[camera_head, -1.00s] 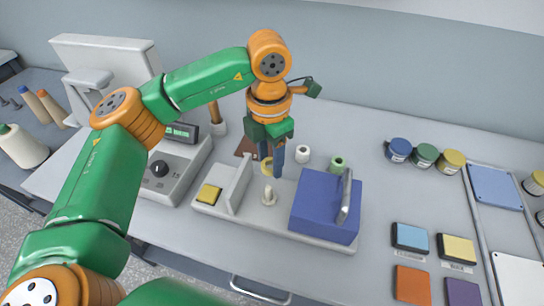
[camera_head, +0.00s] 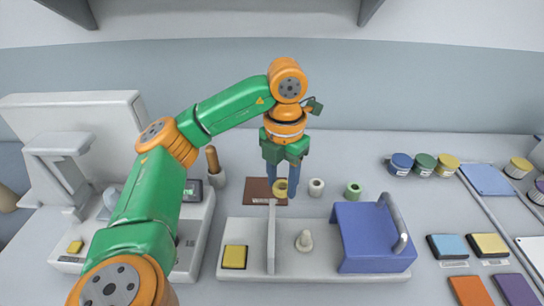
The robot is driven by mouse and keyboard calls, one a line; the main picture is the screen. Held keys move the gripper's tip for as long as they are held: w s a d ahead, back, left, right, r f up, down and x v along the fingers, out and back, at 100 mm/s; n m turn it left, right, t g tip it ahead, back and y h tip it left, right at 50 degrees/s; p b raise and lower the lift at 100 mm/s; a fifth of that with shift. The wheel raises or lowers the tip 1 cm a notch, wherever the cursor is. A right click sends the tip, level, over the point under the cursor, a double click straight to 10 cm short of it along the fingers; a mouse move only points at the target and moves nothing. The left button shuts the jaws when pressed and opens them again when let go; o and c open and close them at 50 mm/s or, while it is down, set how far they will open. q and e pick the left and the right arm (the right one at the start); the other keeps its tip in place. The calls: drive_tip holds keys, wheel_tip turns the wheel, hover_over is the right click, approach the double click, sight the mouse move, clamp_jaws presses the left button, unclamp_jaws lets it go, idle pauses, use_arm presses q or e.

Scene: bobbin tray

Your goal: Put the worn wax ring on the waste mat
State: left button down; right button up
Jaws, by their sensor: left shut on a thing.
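A yellow ring (camera_head: 280,189), likely the wax ring, is between the two blue fingers of my left gripper (camera_head: 281,186), which is shut on it. The ring overlaps the right part of a brown mat (camera_head: 257,192) with a small label, likely the waste mat. I cannot tell whether the ring touches the mat or is just above it. The fingers partly hide the mat's right side. My right gripper is not in view.
A white ring (camera_head: 316,187) and a green ring (camera_head: 353,192) stand to the right. A scale (camera_head: 191,231) stands at the left.

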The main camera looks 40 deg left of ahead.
use_arm(q)
drive_tip(key=w+a+f+b, duration=0.1)
drive_tip(key=w+a+f, duration=0.3)
drive_tip(key=a+f, duration=0.15)
drive_tip(key=p, duration=0.1)
hover_over(266, 190)
wheel_tip(266, 190, down, 4)
drive_tip(key=shift+a+r, duration=0.1)
drive_tip(key=shift+r, duration=0.15)
wheel_tip(266, 190, down, 3)
drive_tip(key=shift+s+r+p, duration=0.1)
drive_tip(key=shift+r+p, duration=0.1)
drive_tip(key=shift+p, duration=0.35)
drive_tip(key=shift+f, duration=0.35)
drive_tip(key=shift+c, duration=1.8)
unclamp_jaws()
drive_tip(key=shift+r, duration=0.1)
wheel_tip(266, 190, up, 12)
drive_tip(key=shift+r, duration=0.15)
